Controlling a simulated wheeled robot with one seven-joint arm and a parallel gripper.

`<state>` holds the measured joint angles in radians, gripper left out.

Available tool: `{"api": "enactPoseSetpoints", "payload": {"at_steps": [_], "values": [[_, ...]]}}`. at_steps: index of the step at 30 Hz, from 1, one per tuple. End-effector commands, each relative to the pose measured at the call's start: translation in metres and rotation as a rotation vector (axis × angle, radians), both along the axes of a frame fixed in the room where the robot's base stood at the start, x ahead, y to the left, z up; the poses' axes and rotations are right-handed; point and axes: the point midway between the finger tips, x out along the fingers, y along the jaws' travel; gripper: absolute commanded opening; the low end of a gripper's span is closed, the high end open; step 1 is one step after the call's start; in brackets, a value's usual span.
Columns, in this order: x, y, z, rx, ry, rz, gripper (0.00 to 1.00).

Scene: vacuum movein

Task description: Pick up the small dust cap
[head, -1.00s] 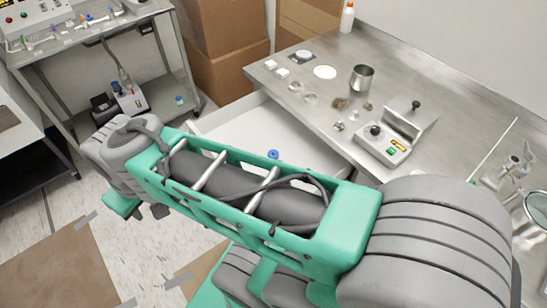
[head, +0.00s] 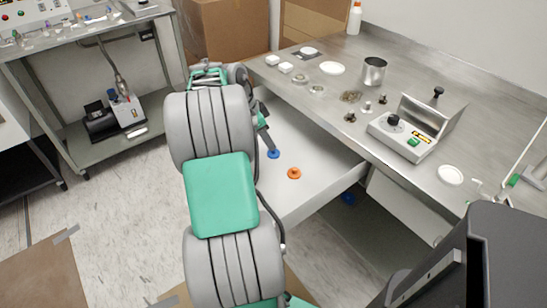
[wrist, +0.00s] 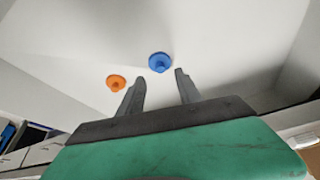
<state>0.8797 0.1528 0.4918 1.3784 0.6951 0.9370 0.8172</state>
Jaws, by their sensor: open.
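Two round knobbed caps lie on the white floor of the open drawer (head: 318,155). The blue cap (head: 273,154) is close to my gripper, and the orange cap (head: 294,173) is nearer the drawer's front right. In the wrist view, my gripper (wrist: 160,77) is open and empty, its two dark fingers pointing into the drawer. The blue cap (wrist: 160,62) shows beyond the fingertips, roughly centred between them. The orange cap (wrist: 116,82) sits left of the left finger. I cannot tell how high the fingertips are above the drawer floor.
The steel counter (head: 440,105) carries a metal cup (head: 374,71), a small device (head: 408,135), white dishes and small parts. A cart (head: 110,118) stands at left, with cardboard boxes (head: 225,45) behind. The drawer walls enclose the caps. Another blue object (head: 348,198) is below the drawer.

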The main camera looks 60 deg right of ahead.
Motion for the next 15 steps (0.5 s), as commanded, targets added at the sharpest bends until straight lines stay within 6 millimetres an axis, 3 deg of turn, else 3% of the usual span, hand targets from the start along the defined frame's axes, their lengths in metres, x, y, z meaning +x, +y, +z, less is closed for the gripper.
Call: {"api": "enactPoseSetpoints", "payload": {"at_steps": [9, 15], "values": [[-0.012, -0.014, -0.045, 0.002, 0.000, 0.003, 0.41], [-0.012, -0.014, -0.046, 0.001, -0.001, 0.004, 0.41]]}}
